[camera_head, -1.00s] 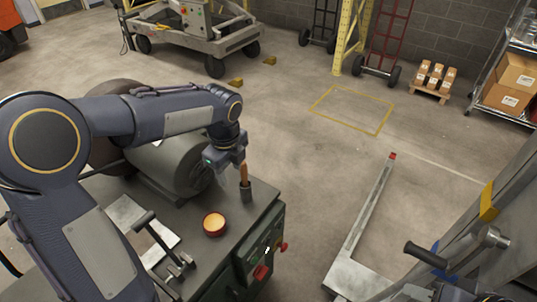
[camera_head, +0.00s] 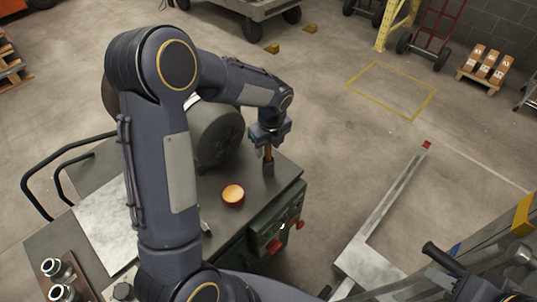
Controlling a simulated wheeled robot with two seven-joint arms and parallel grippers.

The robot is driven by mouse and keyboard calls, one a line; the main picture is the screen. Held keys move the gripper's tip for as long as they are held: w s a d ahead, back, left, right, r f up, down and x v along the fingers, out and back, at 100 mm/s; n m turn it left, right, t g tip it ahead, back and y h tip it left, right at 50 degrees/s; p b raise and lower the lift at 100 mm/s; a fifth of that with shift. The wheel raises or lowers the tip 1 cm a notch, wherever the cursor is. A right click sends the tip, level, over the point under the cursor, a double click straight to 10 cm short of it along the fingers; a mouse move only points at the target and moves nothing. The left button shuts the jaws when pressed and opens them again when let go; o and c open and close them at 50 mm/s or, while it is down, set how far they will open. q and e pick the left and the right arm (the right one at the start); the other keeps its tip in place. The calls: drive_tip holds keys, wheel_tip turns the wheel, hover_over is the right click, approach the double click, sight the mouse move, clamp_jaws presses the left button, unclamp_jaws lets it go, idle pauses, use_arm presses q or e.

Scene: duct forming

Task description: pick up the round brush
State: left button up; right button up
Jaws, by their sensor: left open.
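The round brush (camera_head: 268,153) stands upright with its brown handle up in a small dark holder (camera_head: 268,169) near the right corner of the workbench. Its lower end is hidden in the holder. My left gripper (camera_head: 268,146) points down over the handle from above, with its open fingers at the handle's top. Whether the fingers touch the handle is too small to tell. My right gripper is not in view.
A round orange-topped pot (camera_head: 232,195) sits on the workbench (camera_head: 226,222) in front of the holder. A grey drum-shaped machine (camera_head: 218,135) stands behind, left of the gripper. A control box (camera_head: 276,226) is on the bench's front.

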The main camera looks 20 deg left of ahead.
use_arm(q)
clamp_jaws()
idle(0.3)
